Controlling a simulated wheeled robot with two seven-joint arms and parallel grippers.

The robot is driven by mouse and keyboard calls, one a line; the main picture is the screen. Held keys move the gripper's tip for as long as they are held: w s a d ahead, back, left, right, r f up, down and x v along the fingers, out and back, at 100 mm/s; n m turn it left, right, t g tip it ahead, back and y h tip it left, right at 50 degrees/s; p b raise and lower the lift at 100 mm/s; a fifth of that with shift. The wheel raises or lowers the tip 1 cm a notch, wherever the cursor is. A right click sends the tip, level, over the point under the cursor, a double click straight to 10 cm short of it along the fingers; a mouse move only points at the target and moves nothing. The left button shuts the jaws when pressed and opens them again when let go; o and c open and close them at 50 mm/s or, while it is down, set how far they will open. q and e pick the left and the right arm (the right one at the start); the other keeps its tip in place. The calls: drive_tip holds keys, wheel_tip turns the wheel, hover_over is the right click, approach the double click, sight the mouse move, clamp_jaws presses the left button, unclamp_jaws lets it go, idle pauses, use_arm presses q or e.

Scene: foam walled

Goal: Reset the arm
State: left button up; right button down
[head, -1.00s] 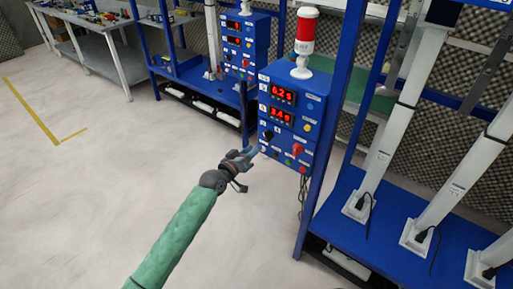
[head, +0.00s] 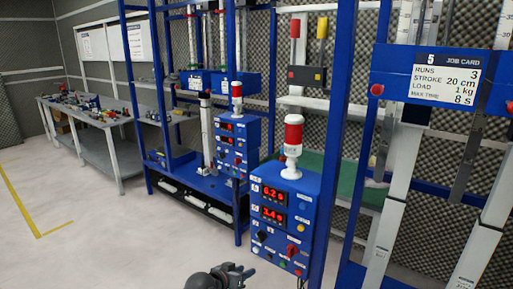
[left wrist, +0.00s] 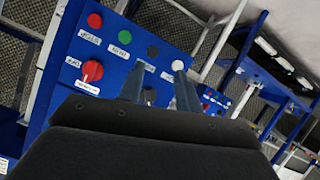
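My left gripper (head: 250,271) shows at the bottom of the head view, just below and left of the blue control box (head: 281,232). In the left wrist view its two fingers (left wrist: 159,68) stand apart with nothing visible between them, in front of the box's panel. The panel has a red knob (left wrist: 92,71), a red button (left wrist: 95,20), a green button (left wrist: 125,37) and a white button (left wrist: 178,65). In the head view two red displays seem to read 6.2 and 3.4. I cannot tell whether a fingertip touches the panel. My right gripper is out of view.
A red and white beacon (head: 293,136) stands on the box. A second control box (head: 232,145) stands behind. A cluttered grey workbench (head: 100,120) is at left; the left floor is clear.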

use_arm(q)
drive_tip(key=s+a+f+g+y, duration=0.15)
drive_tip(key=s+a+y, duration=0.3)
drive_tip(key=s, duration=0.45)
drive_tip(key=s+a+f+g+y, duration=0.1)
drive_tip(key=s+a+g+y, duration=0.3)
drive_tip(key=s, duration=0.6)
drive_tip(key=s+a+f+n+g, duration=0.1)
drive_tip(key=s+f, duration=0.3)
drive_tip(key=s, duration=0.4)
drive_tip(key=s+a+f+g+h, duration=0.1)
drive_tip(key=s+f, duration=0.3)
drive_tip(key=s, duration=0.4)
drive_tip(key=s+f+n+g, duration=0.1)
drive_tip(key=s+f, duration=0.3)
drive_tip(key=s, duration=0.5)
drive_tip(key=shift+a+n, duration=0.3)
drive_tip(key=shift+a, duration=0.1)
